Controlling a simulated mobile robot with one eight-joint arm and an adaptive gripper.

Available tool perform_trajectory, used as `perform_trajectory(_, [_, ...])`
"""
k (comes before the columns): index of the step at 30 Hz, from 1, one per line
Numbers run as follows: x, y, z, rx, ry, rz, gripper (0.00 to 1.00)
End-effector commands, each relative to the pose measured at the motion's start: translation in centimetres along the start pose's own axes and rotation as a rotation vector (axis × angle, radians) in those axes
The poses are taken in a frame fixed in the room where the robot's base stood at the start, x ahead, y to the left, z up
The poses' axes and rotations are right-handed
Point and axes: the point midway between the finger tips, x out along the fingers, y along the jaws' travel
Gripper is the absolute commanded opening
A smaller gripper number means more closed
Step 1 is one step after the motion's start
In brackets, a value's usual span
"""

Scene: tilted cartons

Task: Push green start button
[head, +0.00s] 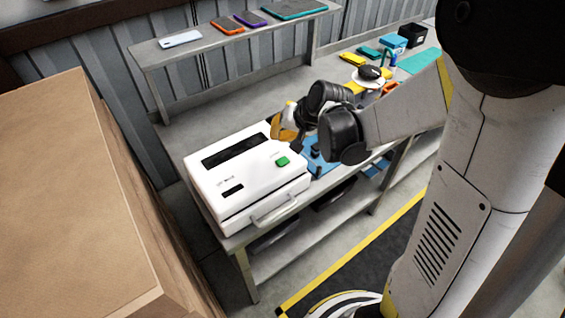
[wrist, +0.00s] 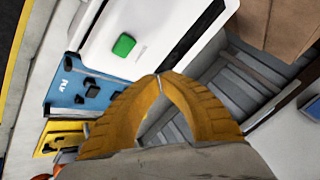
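The green start button (head: 282,161) sits on the top right of a white machine (head: 232,180) on the workbench. It also shows in the wrist view as a green square (wrist: 123,45) on the white housing (wrist: 112,22). My gripper (head: 276,128) is above the machine's back right part, apart from the button. In the wrist view its yellow fingers (wrist: 158,76) meet at the tips, with nothing between them. The button lies up and left of the fingertips there.
A blue fixture (head: 318,160) lies right of the machine; it also shows in the wrist view (wrist: 80,88). A cardboard carton (head: 60,190) stands at left. A shelf (head: 235,38) with several phones is behind. Coloured parts and a black box (head: 412,35) are farther right.

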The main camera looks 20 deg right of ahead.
Motion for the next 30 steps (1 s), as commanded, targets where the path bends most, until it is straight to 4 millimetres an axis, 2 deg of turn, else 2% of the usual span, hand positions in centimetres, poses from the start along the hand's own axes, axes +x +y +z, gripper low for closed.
perform_trajectory(1, [0.9,0.5,0.5,0.0,0.0,0.0,0.0])
perform_trajectory(12, [4.9,2.6,2.6,0.0,0.0,0.0,0.0])
perform_trajectory(30, [5.3,2.9,2.9,0.0,0.0,0.0,0.0])
